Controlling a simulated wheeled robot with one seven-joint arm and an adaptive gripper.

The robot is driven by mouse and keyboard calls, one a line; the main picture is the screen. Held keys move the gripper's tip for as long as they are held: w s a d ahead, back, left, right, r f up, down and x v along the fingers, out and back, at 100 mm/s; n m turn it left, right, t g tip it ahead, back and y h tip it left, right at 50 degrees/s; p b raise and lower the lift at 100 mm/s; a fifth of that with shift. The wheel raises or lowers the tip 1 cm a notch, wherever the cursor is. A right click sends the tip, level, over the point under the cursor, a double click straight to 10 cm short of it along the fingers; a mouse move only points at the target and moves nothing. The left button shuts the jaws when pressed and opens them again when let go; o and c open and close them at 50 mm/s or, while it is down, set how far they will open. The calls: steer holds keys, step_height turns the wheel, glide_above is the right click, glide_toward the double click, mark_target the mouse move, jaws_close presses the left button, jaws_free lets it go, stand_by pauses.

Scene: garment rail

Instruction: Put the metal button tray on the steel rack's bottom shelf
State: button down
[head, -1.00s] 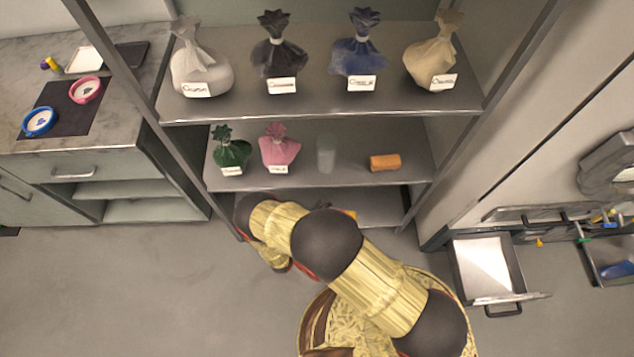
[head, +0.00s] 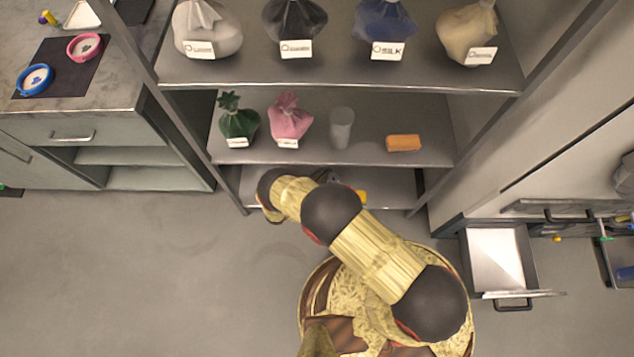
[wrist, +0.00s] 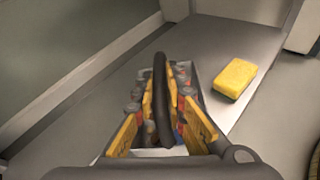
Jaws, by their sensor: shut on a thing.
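In the wrist view my gripper (wrist: 163,98) is shut on the metal button tray (wrist: 195,82), with a dark upright bar between its yellow fingers. The tray is grey, with small coloured pieces partly visible inside. It is over the steel rack's bottom shelf (wrist: 225,38), near a yellow block. I cannot tell whether its underside touches the shelf. In the head view my arm hides the gripper and the tray; part of the bottom shelf (head: 392,188) shows beside the arm.
A yellow block (wrist: 235,77) lies on the bottom shelf, right of the tray. The middle shelf (head: 365,150) above holds small sacks, a grey cup (head: 341,128) and an orange block (head: 404,143). Rack posts flank the opening. An open drawer (head: 497,262) juts out at right.

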steer(key=shift+w+a+f+b, duration=0.3)
steer(key=shift+w+f, duration=0.15)
steer(key=shift+f, duration=0.15)
steer(key=shift+w+a+f+b, duration=0.15)
steer(key=shift+w+f+b, duration=0.1)
steer(key=shift+w+f, duration=0.25)
steer(key=shift+f+b, duration=0.65)
steer(key=shift+f, duration=0.9)
steer(key=shift+f, duration=0.15)
steer(key=c, duration=1.8)
jaws_free()
steer(key=shift+a+r, duration=0.15)
steer(key=shift+r, duration=0.05)
steer(key=p+v, duration=0.3)
steer(key=v, duration=0.8)
steer(key=shift+s+a+r, duration=0.15)
steer(key=shift+s+a, duration=0.05)
steer(key=shift+s, duration=0.1)
